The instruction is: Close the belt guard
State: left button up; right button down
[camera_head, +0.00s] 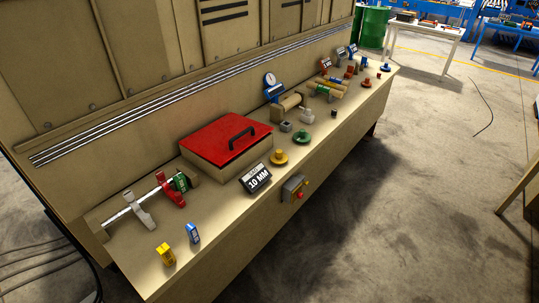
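A red lid (213,139) with a black handle (241,136) lies over a low tan box on the long bench; it looks like the belt guard. The lid appears nearly flat on the box, and I cannot tell whether a small gap remains along its edge. The inside of the box is hidden. Neither of my grippers is in view.
The tan bench (128,263) runs along a tall machine. Near the box are a "10 MM" sign (256,179), a yellow knob (279,158), a green knob (302,137), a red-and-grey clamp shaft (138,208), and a button box (292,188).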

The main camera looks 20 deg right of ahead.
aim_at(218, 143)
jog(key=u, duration=0.35)
jog(key=k, duration=0.25)
jog(key=z, duration=1.35)
jog(key=i, duration=1.4)
jog(key=u, duration=0.4)
